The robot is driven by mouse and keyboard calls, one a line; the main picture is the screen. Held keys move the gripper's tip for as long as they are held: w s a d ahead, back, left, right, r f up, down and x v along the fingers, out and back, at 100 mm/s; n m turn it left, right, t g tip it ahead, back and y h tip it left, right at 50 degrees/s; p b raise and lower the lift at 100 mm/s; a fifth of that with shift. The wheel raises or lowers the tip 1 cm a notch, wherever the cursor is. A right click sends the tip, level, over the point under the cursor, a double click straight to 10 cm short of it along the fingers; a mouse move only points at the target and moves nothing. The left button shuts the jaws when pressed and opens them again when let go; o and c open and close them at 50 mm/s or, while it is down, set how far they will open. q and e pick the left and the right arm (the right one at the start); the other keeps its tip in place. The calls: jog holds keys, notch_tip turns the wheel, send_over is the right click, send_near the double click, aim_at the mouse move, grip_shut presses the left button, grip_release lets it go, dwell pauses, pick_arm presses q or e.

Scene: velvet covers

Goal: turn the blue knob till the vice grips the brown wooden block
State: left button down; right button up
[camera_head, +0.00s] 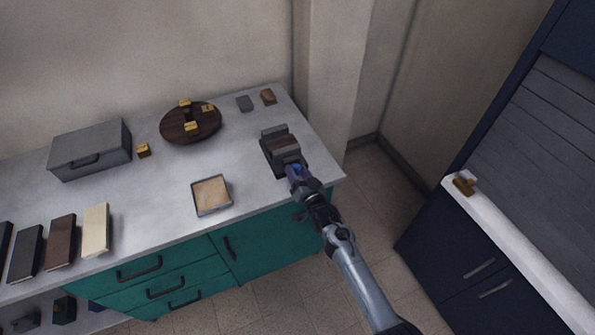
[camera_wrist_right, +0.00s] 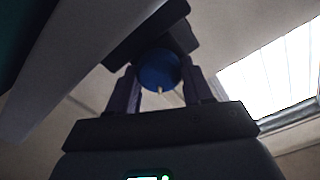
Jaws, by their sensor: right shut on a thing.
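The grey vice (camera_head: 268,160) stands near the right end of the grey worktop. A brown block (camera_head: 284,142) sits between its jaws; whether the jaws touch it is too small to tell. The blue knob (camera_head: 296,170) is at the vice's near end and is partly hidden by my right gripper (camera_head: 297,174). In the right wrist view the round blue knob (camera_wrist_right: 158,69) lies between the two fingers of my right gripper (camera_wrist_right: 160,85), which is shut on it. My left gripper is not in view.
A shallow tray (camera_head: 228,205) lies left of the vice. A round dark board (camera_head: 174,130) with small yellow-tagged pieces, a grey case (camera_head: 64,162) and several book-like slabs are further left. A dark cabinet (camera_head: 440,235) stands right.

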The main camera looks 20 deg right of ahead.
jog(key=m+p, duration=0.1)
jog(key=m, duration=0.2)
jog(key=shift+m, duration=0.4)
jog(key=shift+m+p, duration=0.4)
jog(key=shift+m, duration=1.9)
jog(key=shift+f, duration=0.1)
jog(key=o, duration=1)
jog(key=shift+o, duration=0.2)
jog(key=shift+s+d, duration=0.1)
jog(key=shift+s, duration=0.25)
jog(key=s+p, duration=0.2)
jog(key=s, duration=0.8)
jog(key=shift+d+p, duration=0.3)
jog(key=shift+p, duration=0.1)
